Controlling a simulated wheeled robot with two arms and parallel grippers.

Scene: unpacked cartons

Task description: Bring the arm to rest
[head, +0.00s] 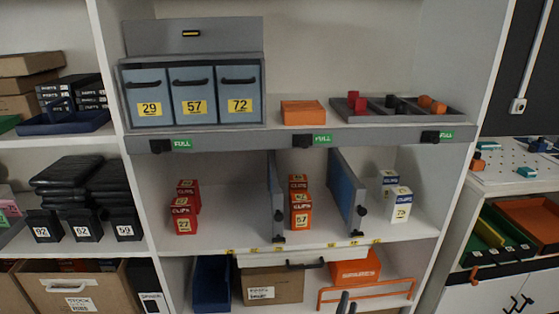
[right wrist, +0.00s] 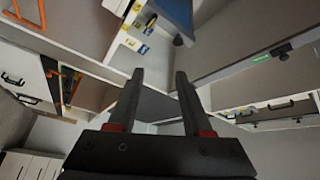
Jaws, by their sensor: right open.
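My right gripper (head: 347,300) shows only as dark fingertips at the bottom edge of the head view, in front of the lower shelf. In the right wrist view its two dark fingers (right wrist: 159,76) stand apart with nothing between them. The rest of my right arm is outside the head view. My left gripper is not in view.
The shelf unit holds clips boxes (head: 300,208) between blue dividers (head: 347,190). Below are a carton (head: 270,283), an orange spares box (head: 355,268) and an orange rail (head: 340,293), close to the right fingertips. A white worktop (head: 515,170) stands at the right.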

